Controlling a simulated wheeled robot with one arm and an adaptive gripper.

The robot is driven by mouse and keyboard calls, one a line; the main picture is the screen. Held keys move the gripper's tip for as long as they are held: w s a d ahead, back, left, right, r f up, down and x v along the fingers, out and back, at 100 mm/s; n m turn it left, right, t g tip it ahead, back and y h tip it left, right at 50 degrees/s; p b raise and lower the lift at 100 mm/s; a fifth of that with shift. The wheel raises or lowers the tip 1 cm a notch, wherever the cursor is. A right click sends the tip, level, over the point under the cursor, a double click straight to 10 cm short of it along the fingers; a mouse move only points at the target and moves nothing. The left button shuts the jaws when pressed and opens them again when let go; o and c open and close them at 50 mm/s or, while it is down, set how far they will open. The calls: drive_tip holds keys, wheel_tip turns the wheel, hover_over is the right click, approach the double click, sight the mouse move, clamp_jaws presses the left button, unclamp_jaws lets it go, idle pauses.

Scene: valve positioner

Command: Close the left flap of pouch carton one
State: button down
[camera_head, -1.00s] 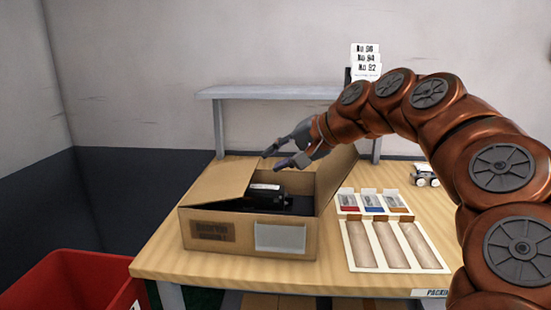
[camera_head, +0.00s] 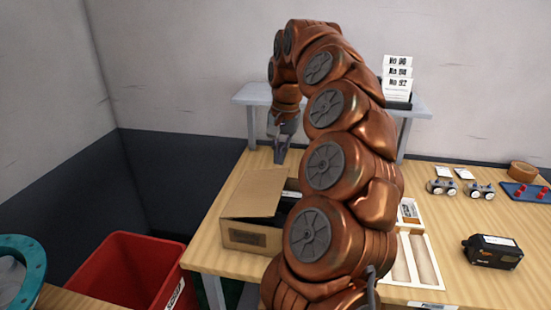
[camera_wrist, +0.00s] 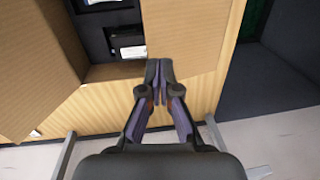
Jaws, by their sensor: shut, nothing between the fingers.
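A brown carton (camera_head: 241,237) stands on the left of the wooden table in the head view. Its left flap (camera_head: 256,190) leans partly over the opening; in the wrist view it is the panel right of centre (camera_wrist: 190,30). Another flap (camera_wrist: 32,75) stands out at the wrist view's left. Between them dark contents with white labels (camera_wrist: 127,45) show inside. My gripper (camera_head: 281,152) points down at the carton's back side. In the wrist view the fingers (camera_wrist: 160,66) are shut and empty, over the left flap's edge; I cannot tell whether they touch it. My arm hides the carton's right part.
A grey shelf (camera_head: 262,99) with numbered cards (camera_head: 398,76) stands behind. A red bin (camera_head: 125,270) is at the left, below the table. A tray with slots (camera_head: 427,262), a black device (camera_head: 491,251) and small gauge parts (camera_head: 441,187) lie to the right.

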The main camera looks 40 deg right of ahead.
wheel_tip(320, 180, up, 6)
drive_tip(key=w+a+g+h+p, duration=0.2)
drive_tip(key=w+g+p, duration=0.1)
drive_tip(key=p, duration=0.7)
approach(278, 188)
drive_tip(key=shift+x, duration=3.65)
drive_tip(key=shift+w, duration=0.1)
drive_tip(key=shift+f, duration=0.1)
